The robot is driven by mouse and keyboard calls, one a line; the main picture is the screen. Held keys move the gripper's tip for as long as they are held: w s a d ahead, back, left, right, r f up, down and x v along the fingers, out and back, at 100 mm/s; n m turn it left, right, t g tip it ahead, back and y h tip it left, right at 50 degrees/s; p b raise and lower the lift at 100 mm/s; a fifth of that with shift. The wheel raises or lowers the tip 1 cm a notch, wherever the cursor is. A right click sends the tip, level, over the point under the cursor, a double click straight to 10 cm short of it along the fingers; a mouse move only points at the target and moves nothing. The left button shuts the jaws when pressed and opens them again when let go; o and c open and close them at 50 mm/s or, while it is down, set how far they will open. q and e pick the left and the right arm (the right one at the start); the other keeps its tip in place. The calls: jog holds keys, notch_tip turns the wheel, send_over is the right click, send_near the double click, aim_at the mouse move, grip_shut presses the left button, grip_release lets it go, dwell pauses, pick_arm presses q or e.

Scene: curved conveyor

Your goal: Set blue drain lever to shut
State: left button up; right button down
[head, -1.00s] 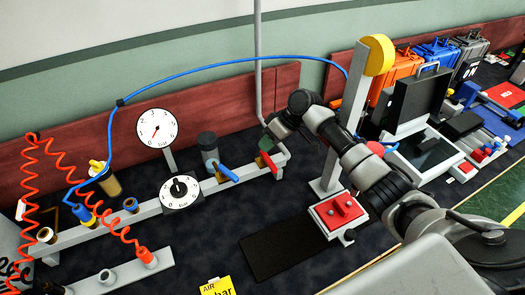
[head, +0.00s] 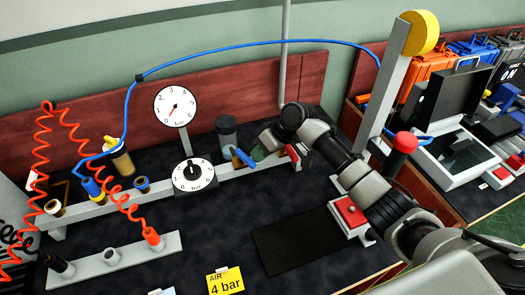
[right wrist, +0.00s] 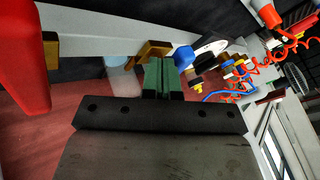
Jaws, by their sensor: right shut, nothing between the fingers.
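The blue drain lever (head: 243,157) sits on the grey rail, right of the dark-capped cylinder, and slants down to the right in the head view. A rounded blue part, probably this lever, shows just beyond my fingertips in the right wrist view (right wrist: 183,57). My right gripper (head: 259,153) is close to the right side of the lever. Its green fingers (right wrist: 160,78) are together and empty. I cannot tell whether they touch the lever. My left gripper is not in view.
A red lever (head: 293,153) sits just right of my gripper and looms large in the right wrist view (right wrist: 24,60). The dark-capped cylinder (head: 226,132), a dial knob (head: 194,177) and a gauge (head: 175,106) stand to the left. A yellow "AIR 4 bar" card (head: 225,281) stands in front.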

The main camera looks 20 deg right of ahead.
jog(key=s+a+m+t+p, duration=0.1)
jog(key=p, duration=0.2)
jog(key=a+m+p, duration=0.1)
jog(key=m+p, duration=0.1)
jog(key=p, duration=0.2)
jog(key=shift+s+t+h, duration=0.35)
jog(key=shift+t+h, duration=0.05)
jog(key=shift+d, duration=0.1)
